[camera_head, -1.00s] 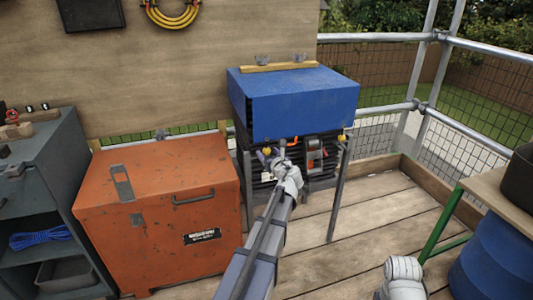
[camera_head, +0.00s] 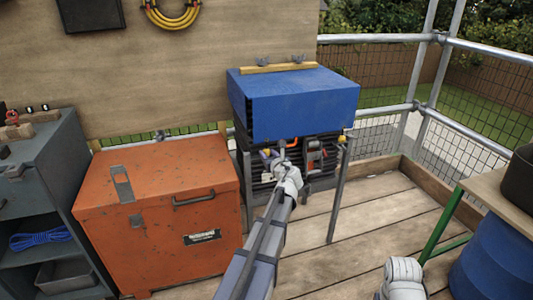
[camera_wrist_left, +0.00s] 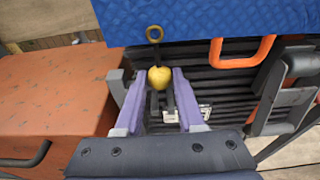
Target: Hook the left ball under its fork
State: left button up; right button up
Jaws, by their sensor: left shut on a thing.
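The left ball (camera_wrist_left: 159,77) is yellow and sits between the fingertips of my left gripper (camera_wrist_left: 153,85) in the left wrist view. A dull yellow loop (camera_wrist_left: 154,34) stands above it against the blue cover (camera_head: 300,98). A dark two-pronged piece (camera_wrist_left: 160,103), apparently the fork, shows just below the ball; I cannot tell whether they touch. In the head view my left gripper (camera_head: 270,158) is in front of the dark ribbed unit under the cover, and the left ball cannot be made out. A second yellow ball (camera_head: 342,139) hangs at the cover's right edge.
An orange chest (camera_head: 160,215) stands close on the left. An orange handle (camera_wrist_left: 243,53) and a grey latch-like part lie right of the gripper. Grey legs (camera_head: 340,190) stand at the unit's front. Open decking (camera_head: 370,225) lies to the right.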

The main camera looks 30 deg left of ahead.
pick_arm(q)
jog(key=shift+s+d+f, duration=0.15)
jog(key=shift+s+d, duration=0.6)
jog(key=shift+d, duration=0.1)
jog(key=shift+s+d+f, duration=0.1)
jog(key=shift+s+d, duration=0.65)
jog(key=shift+d, duration=0.1)
jog(key=shift+f+b, duration=0.15)
jog(key=shift+b, duration=0.25)
notch_tip(320, 180, down, 7)
jog(key=b, duration=0.7)
jog(key=shift+d, duration=0.1)
jog(key=shift+f, duration=0.1)
dwell(0.3)
jog(key=shift+r+x, duration=0.15)
jog(key=shift+x, duration=1.05)
jog(key=shift+r+x, duration=0.2)
jog(key=shift+x, duration=1)
jog(key=shift+r, duration=0.1)
